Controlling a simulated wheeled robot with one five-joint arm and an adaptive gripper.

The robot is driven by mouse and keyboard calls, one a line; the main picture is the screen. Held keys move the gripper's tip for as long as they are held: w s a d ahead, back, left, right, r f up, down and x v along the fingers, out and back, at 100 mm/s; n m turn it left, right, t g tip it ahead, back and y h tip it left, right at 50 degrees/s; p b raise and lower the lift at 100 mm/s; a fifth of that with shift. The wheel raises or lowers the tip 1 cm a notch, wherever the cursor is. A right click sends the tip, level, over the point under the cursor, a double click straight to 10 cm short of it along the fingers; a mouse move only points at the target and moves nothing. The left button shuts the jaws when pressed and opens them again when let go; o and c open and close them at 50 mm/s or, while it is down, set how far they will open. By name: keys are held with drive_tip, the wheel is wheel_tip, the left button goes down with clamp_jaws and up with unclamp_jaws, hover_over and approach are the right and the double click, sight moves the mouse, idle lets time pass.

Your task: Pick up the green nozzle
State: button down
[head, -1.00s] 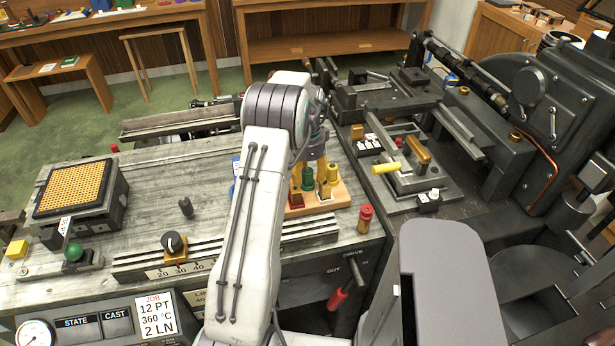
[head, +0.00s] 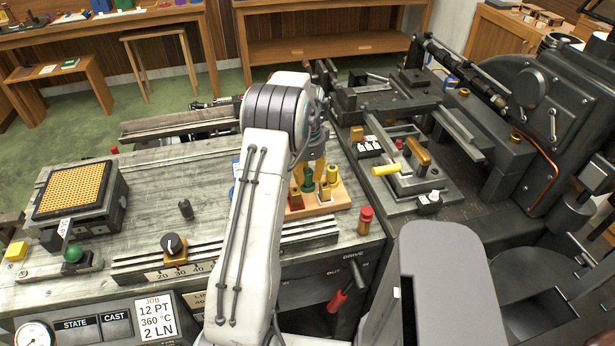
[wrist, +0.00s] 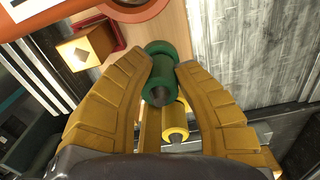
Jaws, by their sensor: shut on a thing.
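The green nozzle (wrist: 161,77) is a small spool-like piece with a dark tip. In the wrist view it sits between the two yellow fingers of my gripper (wrist: 162,75), which are shut on it. In the head view the green nozzle (head: 308,182) shows beside my gripper at the wooden nozzle block (head: 322,208). I cannot tell whether it is clear of the block. A yellow nozzle (wrist: 175,122) is just beside the green one in the wrist view. It also shows in the head view (head: 332,176). My arm hides part of the block.
A red-topped cylinder (head: 365,219) stands right of the block. A black knob (head: 173,244) and a slotted rail lie to the left. The dark casting machine (head: 540,110) fills the right. The grey bench top (head: 140,205) is mostly clear in its middle.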

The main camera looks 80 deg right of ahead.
sight(310, 172)
drive_tip(key=shift+r, duration=0.45)
drive_tip(key=r, duration=0.2)
drive_tip(key=r+b, duration=0.1)
drive_tip(key=shift+s+a, duration=0.25)
drive_tip(key=shift+s, duration=0.1)
drive_tip(key=s+a+r+b, duration=0.2)
drive_tip(key=s+a+r, duration=0.4)
drive_tip(key=s+a, duration=0.1)
drive_tip(key=shift+s+r, duration=0.3)
drive_tip(key=shift+s, duration=0.4)
